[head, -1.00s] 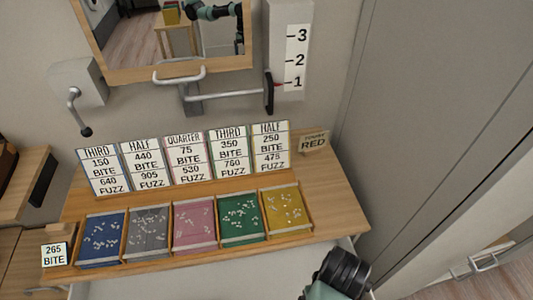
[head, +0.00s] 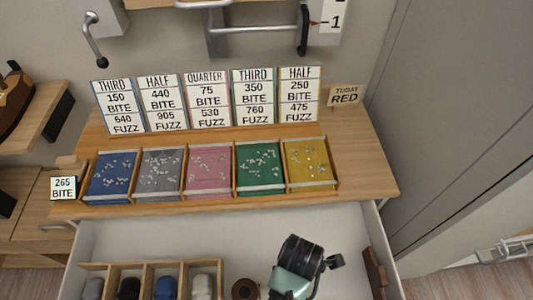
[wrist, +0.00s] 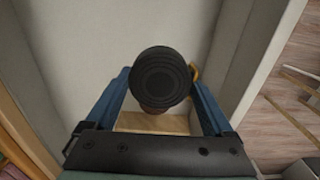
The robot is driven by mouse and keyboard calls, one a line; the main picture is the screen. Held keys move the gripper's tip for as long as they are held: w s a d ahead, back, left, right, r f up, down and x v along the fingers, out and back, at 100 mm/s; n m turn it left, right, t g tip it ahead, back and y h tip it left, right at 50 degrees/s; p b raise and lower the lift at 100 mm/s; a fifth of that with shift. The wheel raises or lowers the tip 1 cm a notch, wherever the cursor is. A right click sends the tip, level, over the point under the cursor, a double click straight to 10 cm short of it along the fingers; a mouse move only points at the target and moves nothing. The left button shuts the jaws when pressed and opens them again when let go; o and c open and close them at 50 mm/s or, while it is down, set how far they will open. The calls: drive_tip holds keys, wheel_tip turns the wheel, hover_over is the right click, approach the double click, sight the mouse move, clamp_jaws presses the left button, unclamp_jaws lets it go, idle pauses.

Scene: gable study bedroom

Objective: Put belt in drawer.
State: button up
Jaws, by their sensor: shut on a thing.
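The belt looks like a dark round coil (wrist: 160,78) in the wrist view. It sits between the two blue fingers of my gripper (wrist: 160,88), which is shut on it. The open white drawer (head: 180,235) extends below the desk top in the head view. My black wrist part and teal link are over its right half there; the fingers and the belt are hidden. In the wrist view a pale drawer wall (wrist: 250,60) runs along the right of the gripper. Whether the coil touches anything below is unclear.
A wooden organiser (head: 187,266) with several rolled items stands in the drawer's left part. A brown roll (head: 244,290) lies right of it, and a narrow brown thing (head: 375,270) is at the right wall. Sample trays and cards stand on the desk (head: 370,170).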

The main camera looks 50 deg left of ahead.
wheel_tip(320, 180, down, 10)
drive_tip(key=shift+r+b, duration=0.1)
drive_tip(key=shift+b, duration=0.5)
drive_tip(key=shift+f, duration=0.2)
drive_tip(key=o, duration=1.2)
drive_tip(key=shift+o, duration=0.2)
wheel_tip(320, 180, up, 12)
drive_tip(key=shift+r+p, duration=0.2)
drive_tip(key=shift+p, duration=0.65)
